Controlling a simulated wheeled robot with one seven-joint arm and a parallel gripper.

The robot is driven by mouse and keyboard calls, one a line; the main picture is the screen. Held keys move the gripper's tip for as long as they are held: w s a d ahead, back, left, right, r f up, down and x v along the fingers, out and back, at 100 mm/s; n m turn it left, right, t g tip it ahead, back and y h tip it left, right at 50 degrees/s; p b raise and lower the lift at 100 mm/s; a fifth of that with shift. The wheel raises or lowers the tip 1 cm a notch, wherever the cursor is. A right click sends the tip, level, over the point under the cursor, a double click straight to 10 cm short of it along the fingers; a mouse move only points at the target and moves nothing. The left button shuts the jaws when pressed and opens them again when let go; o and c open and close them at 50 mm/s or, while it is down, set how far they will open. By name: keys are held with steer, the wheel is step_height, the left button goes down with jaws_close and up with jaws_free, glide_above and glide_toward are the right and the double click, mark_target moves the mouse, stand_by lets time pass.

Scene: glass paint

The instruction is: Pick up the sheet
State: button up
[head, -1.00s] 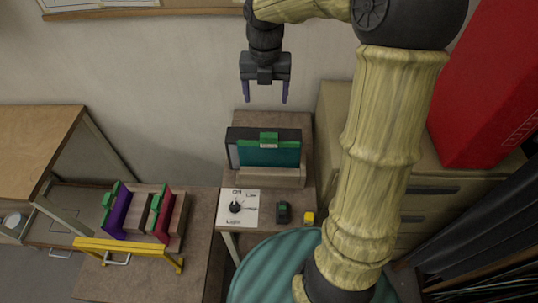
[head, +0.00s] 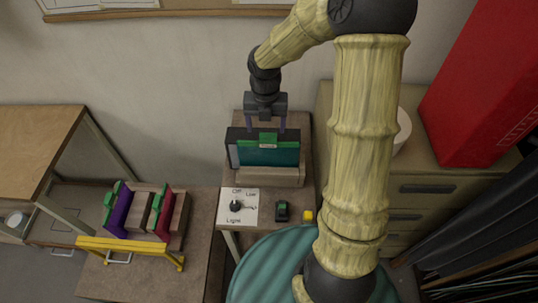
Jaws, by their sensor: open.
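A teal sheet (head: 262,158) stands upright in a wooden holder (head: 271,176) on the small table against the wall. A green clip or tab (head: 268,140) sits at its top edge, and a black frame or panel (head: 234,137) is behind it. My gripper (head: 266,128) points down right over the sheet's top edge.
A rack with coloured panels (head: 146,214) and a yellow bar (head: 130,250) stand left. A red case (head: 480,90) sits on the right cabinet.

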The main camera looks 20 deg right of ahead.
mark_target(268, 135)
steer(key=f, duration=0.1)
steer(key=f+p, duration=0.1)
steer(key=f, duration=0.2)
steer(key=shift+w+d+f+p, duration=0.2)
steer(key=shift+d+f+p, duration=0.1)
steer(key=shift+d+f, duration=0.1)
steer(key=shift+a+f, duration=0.1)
steer(key=shift+f, duration=0.2)
steer(key=shift+s, duration=0.15)
steer(key=shift+r, duration=0.1)
steer(key=c, duration=1.2)
steer(key=shift+o, duration=0.2)
steer(key=shift+r, duration=0.1)
step_height(268, 135, up, 18)
steer(key=b, duration=0.1)
steer(key=shift+b, duration=0.35)
